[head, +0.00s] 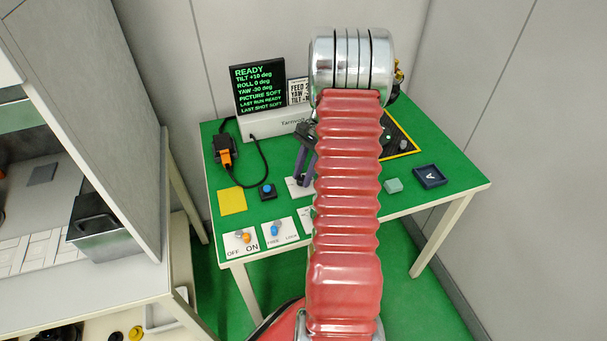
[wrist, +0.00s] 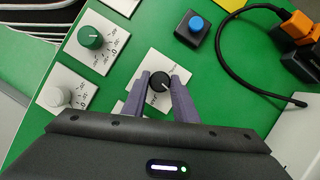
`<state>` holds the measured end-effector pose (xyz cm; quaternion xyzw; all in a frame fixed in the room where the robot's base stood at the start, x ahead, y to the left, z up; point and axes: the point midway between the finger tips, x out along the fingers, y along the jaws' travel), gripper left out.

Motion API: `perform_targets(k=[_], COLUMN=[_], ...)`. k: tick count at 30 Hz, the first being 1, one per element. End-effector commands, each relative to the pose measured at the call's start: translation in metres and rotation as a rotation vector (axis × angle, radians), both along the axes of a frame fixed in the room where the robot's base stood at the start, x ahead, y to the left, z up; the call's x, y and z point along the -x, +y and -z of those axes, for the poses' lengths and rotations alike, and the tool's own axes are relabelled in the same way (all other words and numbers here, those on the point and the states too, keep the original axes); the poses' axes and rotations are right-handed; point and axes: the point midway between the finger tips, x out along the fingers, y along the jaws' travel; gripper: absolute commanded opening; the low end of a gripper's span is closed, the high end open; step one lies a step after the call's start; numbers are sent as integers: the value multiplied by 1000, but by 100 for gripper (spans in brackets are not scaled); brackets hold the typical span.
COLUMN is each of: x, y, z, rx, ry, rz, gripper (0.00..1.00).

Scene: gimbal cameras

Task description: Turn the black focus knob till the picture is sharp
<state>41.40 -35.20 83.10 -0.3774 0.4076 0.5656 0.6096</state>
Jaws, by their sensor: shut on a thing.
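The black focus knob (wrist: 159,82) sits on a white plate (wrist: 172,61) on the green table, with a pale pointer line on its top. My gripper (wrist: 160,83) is shut on the knob, one purple-grey finger on each side. The screen (head: 259,88) reads READY, TILT +10 deg, ROLL 0 deg, YAW -30 deg, PICTURE SOFT, LAST RUN READY, LAST SHOT SOFT.
A green knob (wrist: 90,37) and a white knob (wrist: 58,95) stand left of my gripper in the wrist view. A blue button (wrist: 195,26) is beyond it.

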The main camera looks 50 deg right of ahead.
Motion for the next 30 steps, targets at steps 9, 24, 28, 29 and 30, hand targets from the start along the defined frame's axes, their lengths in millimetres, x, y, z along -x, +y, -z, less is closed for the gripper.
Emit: perform_targets(k=[9,24,28,29,30], x=[-2,-2,-2,-2,-2], y=[-1,-1,-1,-1,0], z=[-1,-1,-1,-1,-1], rx=[2,3,2,2,2], ry=[-3,-3,-2,-2,-2], rz=[-143,-161,-162,-162,-162], gripper=[4,29,38,40,43])
